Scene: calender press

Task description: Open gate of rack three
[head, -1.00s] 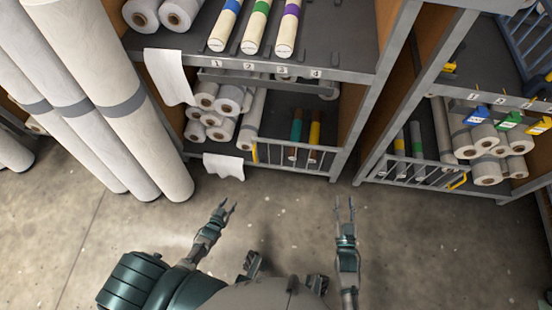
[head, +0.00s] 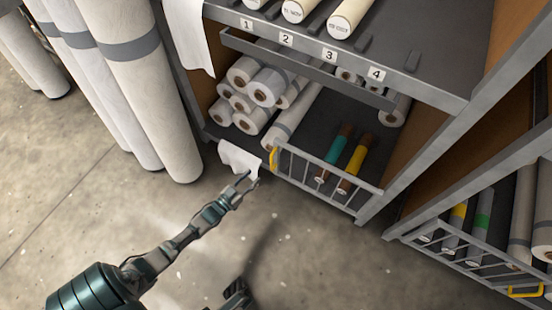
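A low grey barred gate (head: 325,178) closes the front of the lower bay under the tags marked 1 to 4. It stands upright, with a yellow handle (head: 274,159) at its left end. Teal (head: 334,150) and yellow (head: 356,159) rollers lie behind its bars. The number 3 tag (head: 329,55) is on the shelf edge above; I cannot tell whether it names this gate.
Stacked rolls (head: 255,92) fill the bay left of the gate. Tall wrapped rolls (head: 150,90) stand at the left. Another rack's barred gate (head: 475,262) with a yellow handle is at the lower right. The concrete floor (head: 320,250) in front is clear.

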